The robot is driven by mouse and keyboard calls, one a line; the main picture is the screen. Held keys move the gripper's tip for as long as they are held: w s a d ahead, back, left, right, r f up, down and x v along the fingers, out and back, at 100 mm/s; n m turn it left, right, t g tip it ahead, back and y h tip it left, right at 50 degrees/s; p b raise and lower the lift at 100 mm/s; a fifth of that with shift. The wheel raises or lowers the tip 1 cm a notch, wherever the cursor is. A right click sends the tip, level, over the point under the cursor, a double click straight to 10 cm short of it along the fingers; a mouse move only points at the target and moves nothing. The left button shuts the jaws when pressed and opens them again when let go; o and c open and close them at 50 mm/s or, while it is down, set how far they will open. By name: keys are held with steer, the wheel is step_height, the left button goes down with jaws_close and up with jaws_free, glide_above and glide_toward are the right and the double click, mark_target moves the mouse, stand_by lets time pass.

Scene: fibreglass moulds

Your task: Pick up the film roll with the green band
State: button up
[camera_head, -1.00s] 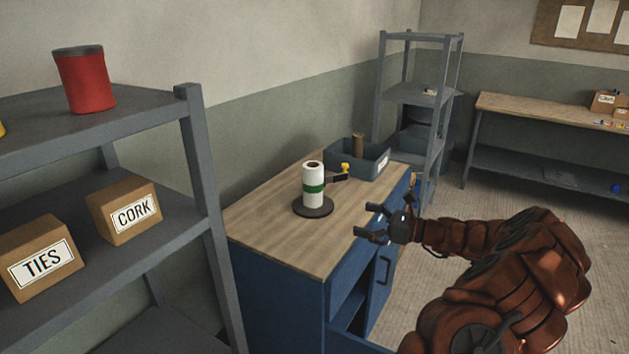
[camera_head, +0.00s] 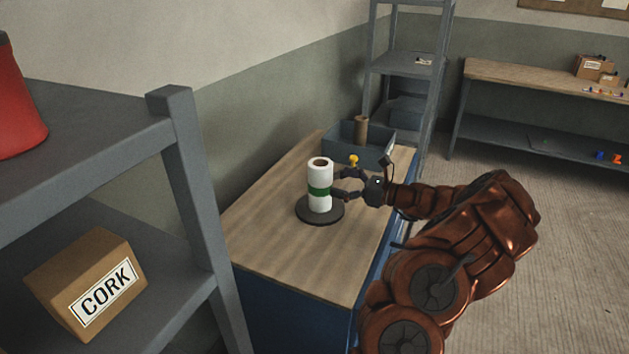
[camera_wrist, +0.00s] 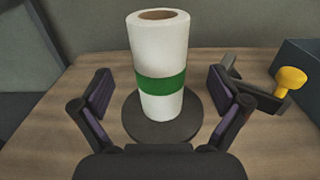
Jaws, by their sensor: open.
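The film roll (camera_head: 320,174) is white with a green band around its middle. It stands upright on a round dark base (camera_head: 320,213) on the wooden worktop. In the wrist view the film roll (camera_wrist: 160,55) stands ahead, between the lines of my two fingers, with the dark base (camera_wrist: 190,118) under it. My gripper (camera_head: 338,182) is open, to the right of the roll and close to it. In the wrist view my gripper's fingers (camera_wrist: 160,90) are spread to either side, with visible room between each finger and the roll.
A dark tool with a yellow knob (camera_wrist: 290,80) lies just right of the right finger. A grey-blue bin (camera_head: 377,144) holding a brown tube (camera_head: 361,130) stands at the worktop's back. A grey shelf (camera_head: 190,190) with a CORK box (camera_head: 85,280) is at left. The front worktop (camera_head: 290,255) is clear.

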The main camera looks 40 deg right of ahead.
mark_target(320, 173)
steer(key=shift+r+p+x, duration=0.15)
steer(key=shift+p+x, duration=0.5)
steer(key=shift+x, duration=0.9)
steer(key=shift+r+p+x, duration=0.15)
steer(key=shift+p+x, duration=0.45)
steer(key=shift+x, duration=1)
steer(key=c, duration=1.6)
steer(key=shift+c, duration=0.3)
steer(key=shift+r, duration=0.1)
